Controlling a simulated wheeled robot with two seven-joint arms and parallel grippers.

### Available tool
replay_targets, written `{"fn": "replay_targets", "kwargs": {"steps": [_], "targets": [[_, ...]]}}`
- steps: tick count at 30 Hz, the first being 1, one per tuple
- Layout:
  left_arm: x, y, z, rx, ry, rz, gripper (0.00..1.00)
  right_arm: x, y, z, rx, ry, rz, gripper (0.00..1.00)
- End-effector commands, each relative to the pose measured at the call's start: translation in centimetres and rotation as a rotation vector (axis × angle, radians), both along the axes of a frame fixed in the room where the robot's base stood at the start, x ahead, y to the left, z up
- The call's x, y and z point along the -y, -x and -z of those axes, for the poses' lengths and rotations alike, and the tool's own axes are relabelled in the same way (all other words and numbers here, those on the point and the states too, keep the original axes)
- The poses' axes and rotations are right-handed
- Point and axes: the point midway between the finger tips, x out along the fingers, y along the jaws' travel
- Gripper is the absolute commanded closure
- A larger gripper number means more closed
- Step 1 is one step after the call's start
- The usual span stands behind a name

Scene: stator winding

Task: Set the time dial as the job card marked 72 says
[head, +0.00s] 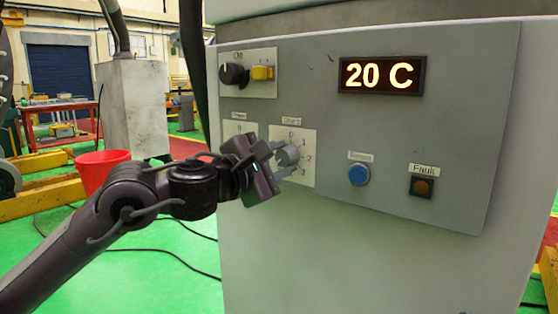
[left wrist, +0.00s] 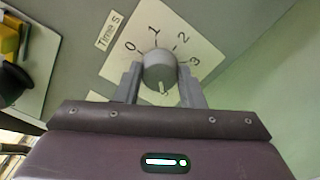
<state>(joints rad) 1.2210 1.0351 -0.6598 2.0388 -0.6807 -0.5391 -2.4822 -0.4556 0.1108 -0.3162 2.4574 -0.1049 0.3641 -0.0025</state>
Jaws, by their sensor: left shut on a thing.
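The time dial (head: 287,156) is a grey round knob on a white plate (head: 306,141) on the control panel. It also shows in the left wrist view (left wrist: 158,66), where the plate reads "Time S" with 0, 1, 2 and 3 around the knob. A pale mark on the knob's face points toward the bottom of that view, away from these numerals. My left gripper (head: 283,157) is shut on the knob, one finger on each side. The lower part of the plate is hidden behind the gripper. No job card shows. My right gripper is not in view.
The panel also has a black knob (head: 234,75), a yellow switch (head: 262,73), a "20 C" display (head: 382,75), a blue button (head: 359,174) and a Fault lamp (head: 422,187). My left arm partly hides another plate. A red bucket (head: 102,168) stands behind the arm.

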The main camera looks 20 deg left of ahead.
Motion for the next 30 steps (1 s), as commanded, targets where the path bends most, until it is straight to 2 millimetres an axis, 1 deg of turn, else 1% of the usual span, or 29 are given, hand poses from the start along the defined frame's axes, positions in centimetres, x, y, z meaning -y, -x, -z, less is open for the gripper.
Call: {"fn": "replay_targets", "kwargs": {"steps": [1, 5, 6, 10, 20, 23, 30], "targets": [[0.0, 0.0, 0.3, -0.005, -0.006, 0.001, 0.87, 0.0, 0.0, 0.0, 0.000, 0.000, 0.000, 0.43], [0.0, 0.0, 0.3, -0.005, -0.005, 0.001, 0.87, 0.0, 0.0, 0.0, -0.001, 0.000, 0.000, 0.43], [0.0, 0.0, 0.3, -0.005, -0.006, 0.001, 0.59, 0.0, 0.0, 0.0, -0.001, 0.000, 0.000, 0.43], [0.0, 0.0, 0.2, -0.004, -0.003, 0.000, 0.43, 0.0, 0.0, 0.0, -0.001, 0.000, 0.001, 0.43], [-0.2, 0.3, 0.0, 0.000, -0.001, -0.001, 0.43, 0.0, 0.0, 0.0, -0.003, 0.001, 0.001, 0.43], [-0.6, 1.3, 0.0, 0.000, -0.003, -0.002, 0.43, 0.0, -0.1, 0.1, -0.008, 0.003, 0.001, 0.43], [-1.9, 5.1, 0.2, -0.002, -0.007, -0.002, 0.43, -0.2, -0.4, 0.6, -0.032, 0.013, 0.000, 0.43]]}}
